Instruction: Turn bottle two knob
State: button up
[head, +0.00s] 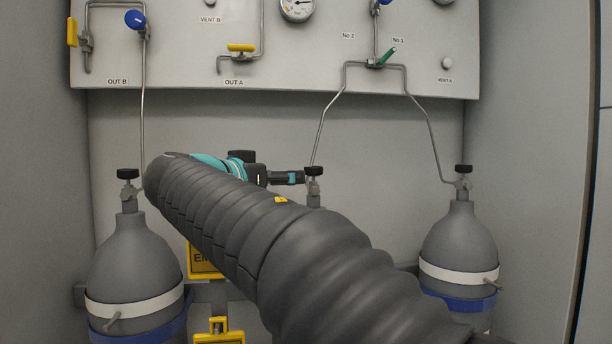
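The middle bottle's black knob (314,171) sits on top of a grey valve (314,190). A pipe runs from this valve up towards the "No 2" label (348,36). My gripper (300,178) reaches in from the left, roughly level with the knob. Its dark fingertips end at the knob's left side; I cannot tell whether they touch it or are around it. The finger gap is too small to make out. My arm hides most of the middle bottle's body.
A left bottle with a black knob (128,174) and a right bottle with a black knob (463,169) stand on either side. A panel (300,75) with valves, gauges and thin pipes hangs above. Cabinet walls close in both sides. A yellow sign (203,262) is partly behind my arm.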

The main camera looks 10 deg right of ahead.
aim_at(308, 168)
jog(key=shift+m, duration=0.3)
jog(key=x, duration=0.4)
jog(key=r+p+x, duration=0.1)
jog(key=x, duration=0.3)
jog(key=p+x, duration=0.1)
jog(key=x, duration=0.4)
jog(key=shift+w+a+r, duration=0.25)
jog(key=shift+w+r, duration=0.05)
jog(key=shift+r, duration=0.05)
jog(key=c, duration=1.2)
